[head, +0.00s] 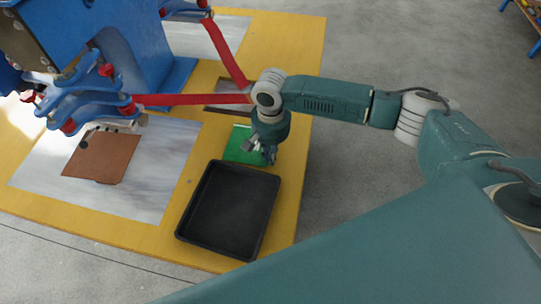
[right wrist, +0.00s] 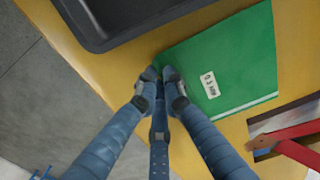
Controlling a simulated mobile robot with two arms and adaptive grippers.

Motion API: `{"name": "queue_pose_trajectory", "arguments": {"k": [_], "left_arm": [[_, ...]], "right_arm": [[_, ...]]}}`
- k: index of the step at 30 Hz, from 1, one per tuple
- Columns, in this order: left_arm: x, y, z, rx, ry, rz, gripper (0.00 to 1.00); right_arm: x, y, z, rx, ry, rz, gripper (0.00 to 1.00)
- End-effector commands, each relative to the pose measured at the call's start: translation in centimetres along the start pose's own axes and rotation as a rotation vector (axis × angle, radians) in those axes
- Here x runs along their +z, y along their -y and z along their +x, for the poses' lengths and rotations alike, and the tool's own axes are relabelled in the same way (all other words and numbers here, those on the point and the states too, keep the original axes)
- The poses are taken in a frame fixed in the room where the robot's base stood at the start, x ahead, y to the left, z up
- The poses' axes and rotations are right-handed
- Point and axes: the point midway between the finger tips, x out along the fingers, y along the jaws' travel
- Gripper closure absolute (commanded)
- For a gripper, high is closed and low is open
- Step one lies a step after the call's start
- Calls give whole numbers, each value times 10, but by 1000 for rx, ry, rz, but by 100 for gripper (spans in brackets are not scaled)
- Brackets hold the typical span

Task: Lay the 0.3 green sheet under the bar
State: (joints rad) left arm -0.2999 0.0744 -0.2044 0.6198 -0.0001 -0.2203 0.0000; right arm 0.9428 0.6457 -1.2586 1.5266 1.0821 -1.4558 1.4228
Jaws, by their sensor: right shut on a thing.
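The green sheet (head: 238,142) is at the right side of the yellow table, just behind the black tray. In the right wrist view the green sheet (right wrist: 235,55) carries a white label (right wrist: 209,84) that seems to read 0.3 MM. My right gripper (head: 268,157) is low over the sheet's near right part. In the wrist view its fingers (right wrist: 160,75) are closed on the sheet's corner. I cannot tell whether the sheet is lifted. A pale bar-like piece (head: 113,126) shows under the blue machine head, above a brown sheet (head: 103,157). My left gripper is out of view.
The black tray (head: 256,222) stands close in front of the green sheet. The brown sheet lies on a grey plate (head: 160,165). Red machine arms (head: 180,99) reach over the table towards my right wrist. A dark-framed recess (head: 216,108) is behind the sheet.

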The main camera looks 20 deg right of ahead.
Motion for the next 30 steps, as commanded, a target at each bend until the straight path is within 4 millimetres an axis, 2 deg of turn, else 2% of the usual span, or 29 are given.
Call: {"name": "queue_pose_trajectory", "arguments": {"k": [3,13,15,17,26,30], "left_arm": [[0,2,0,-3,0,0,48],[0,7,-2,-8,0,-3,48],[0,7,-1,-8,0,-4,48],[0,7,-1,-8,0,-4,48],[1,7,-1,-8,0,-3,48],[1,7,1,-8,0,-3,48]], "right_arm": [[0,0,7,0,-1,0,100],[0,0,9,0,0,0,100],[0,0,10,-1,-1,-1,83],[0,0,10,0,-1,-1,74],[0,0,9,0,-1,-1,74],[0,1,-4,-2,-1,-1,74]]}}
